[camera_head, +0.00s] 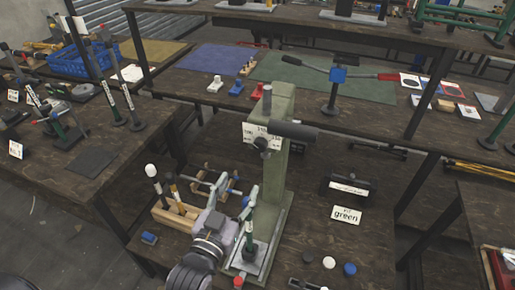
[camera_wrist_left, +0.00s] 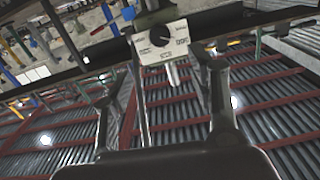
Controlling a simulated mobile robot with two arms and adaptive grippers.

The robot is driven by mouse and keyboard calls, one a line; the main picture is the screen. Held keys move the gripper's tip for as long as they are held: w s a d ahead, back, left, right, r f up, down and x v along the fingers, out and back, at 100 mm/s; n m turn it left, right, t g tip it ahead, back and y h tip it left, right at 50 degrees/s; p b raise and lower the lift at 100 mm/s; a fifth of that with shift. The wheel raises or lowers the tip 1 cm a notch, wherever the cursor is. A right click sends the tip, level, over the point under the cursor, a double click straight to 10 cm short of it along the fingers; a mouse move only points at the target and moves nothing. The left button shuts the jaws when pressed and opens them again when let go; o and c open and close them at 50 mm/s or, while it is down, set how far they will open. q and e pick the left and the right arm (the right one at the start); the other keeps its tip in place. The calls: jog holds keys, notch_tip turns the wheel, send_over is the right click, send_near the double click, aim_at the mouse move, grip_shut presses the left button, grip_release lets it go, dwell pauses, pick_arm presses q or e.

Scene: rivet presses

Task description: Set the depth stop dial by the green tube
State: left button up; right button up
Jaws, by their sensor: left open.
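The green press (camera_head: 281,185) stands in the middle of the head view. Its depth stop dial (camera_head: 261,143) is a dark knob on a white marked plate; the dial also shows in the left wrist view (camera_wrist_left: 161,37), where the small markings are unreadable. A slim green tube (camera_head: 248,236) with a pale band stands upright at the press's foot. My left gripper (camera_head: 239,183) is below and left of the dial, with its fingers apart and nothing between them. In the wrist view the dial is beyond the fingertips, untouched. My right gripper is not in view.
A card reading green (camera_head: 346,215) lies right of the press, below a black labelled piece (camera_head: 346,188). A wooden holder (camera_head: 176,214) with upright handles stands close left of my gripper. Dark and blue caps (camera_head: 349,269) lie at the front. A dark bar sticks out right from the press head.

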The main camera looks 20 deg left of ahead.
aim_at(259, 148)
pick_arm(q)
jog(key=w, duration=0.4)
jog(key=w+p, duration=0.1)
jog(key=w, duration=0.4)
jog(key=w+p, duration=0.1)
jog(key=w, duration=0.3)
jog(key=shift+w+d, duration=0.15)
jog(key=shift+d, duration=0.1)
jog(key=shift+w, duration=0.6)
jog(key=shift+c, duration=0.4)
jog(key=c, duration=1.1)
